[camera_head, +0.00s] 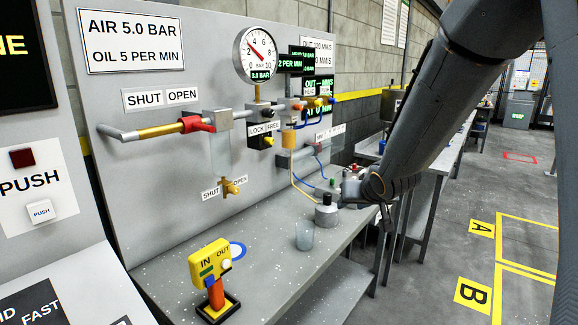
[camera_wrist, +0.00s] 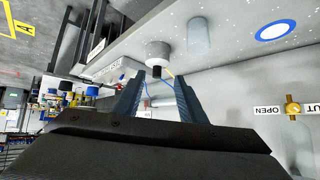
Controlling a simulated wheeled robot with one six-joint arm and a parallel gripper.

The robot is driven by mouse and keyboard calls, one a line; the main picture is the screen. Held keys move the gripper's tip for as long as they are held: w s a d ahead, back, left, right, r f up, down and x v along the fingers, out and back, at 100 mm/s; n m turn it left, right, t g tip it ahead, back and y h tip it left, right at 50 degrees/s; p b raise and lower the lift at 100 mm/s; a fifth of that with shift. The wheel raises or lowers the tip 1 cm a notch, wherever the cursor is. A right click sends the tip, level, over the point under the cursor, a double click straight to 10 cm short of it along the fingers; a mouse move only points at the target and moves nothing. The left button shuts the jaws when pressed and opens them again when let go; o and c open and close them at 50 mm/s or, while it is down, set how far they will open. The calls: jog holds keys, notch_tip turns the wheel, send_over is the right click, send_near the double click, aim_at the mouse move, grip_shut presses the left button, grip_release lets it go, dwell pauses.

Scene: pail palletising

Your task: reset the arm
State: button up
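My arm (camera_head: 430,110) reaches down from the upper right in the head view, with its wrist (camera_head: 375,187) over the right part of the grey bench. My gripper shows in the wrist view (camera_wrist: 158,84) with its two dark fingers apart and nothing held between them. In the head view its fingers are small and dark below the wrist, and hard to make out. A grey-white pot with a black knob (camera_head: 326,215) stands on the bench to the left of the gripper. In the wrist view the pot (camera_wrist: 158,52) appears beyond the gap between the fingertips.
A clear cup (camera_head: 304,236) stands left of the pot, and a yellow IN/OUT pendant (camera_head: 211,268) is at the front. A grey panel (camera_head: 200,95) with a gauge (camera_head: 256,54), valves and hoses rises behind the bench. Open floor with yellow markings (camera_head: 500,265) lies to the right.

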jog(key=s+f+g, duration=0.3)
jog(key=s, duration=0.6)
jog(key=s+d+f+g, duration=0.1)
jog(key=s+f+g, duration=0.1)
jog(key=s, duration=0.8)
jog(key=s+f+g+h, duration=0.1)
jog(key=s+f+g, duration=0.2)
jog(key=s, duration=0.6)
jog(key=shift+s+d+f+g, duration=0.3)
jog(key=shift+s+d+f, duration=0.05)
jog(key=shift+d, duration=0.05)
